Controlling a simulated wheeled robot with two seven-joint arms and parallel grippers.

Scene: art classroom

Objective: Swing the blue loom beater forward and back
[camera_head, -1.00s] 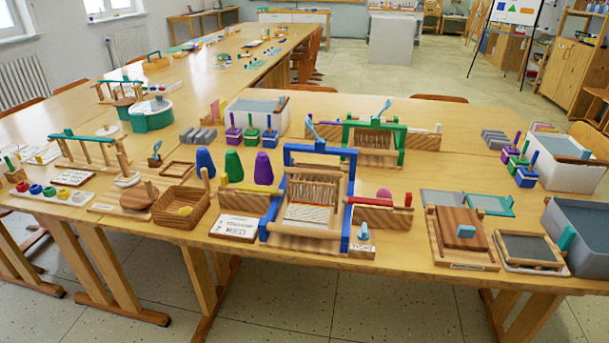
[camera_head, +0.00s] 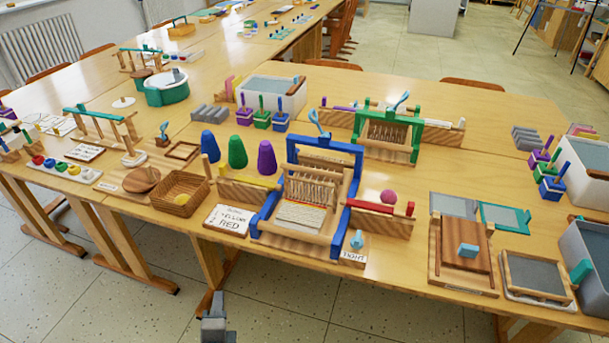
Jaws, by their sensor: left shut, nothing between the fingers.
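The blue loom (camera_head: 347,206) stands upright near the front edge of the table, with white threads and a pale woven cloth (camera_head: 300,216) in its frame. The wooden comb-like beater (camera_head: 311,188) shows inside the frame. My left gripper (camera_head: 214,306) is at the bottom edge of the head view, below and in front of the table, apart from the loom. It is shut and empty. My right gripper is not in view.
A card (camera_head: 229,220) lies left of the loom and a small block with a blue knob (camera_head: 356,243) stands at its front right. A green loom (camera_head: 389,132) stands behind. A wicker basket (camera_head: 180,193) and wooden boards (camera_head: 463,252) flank it. Floor is free before the table.

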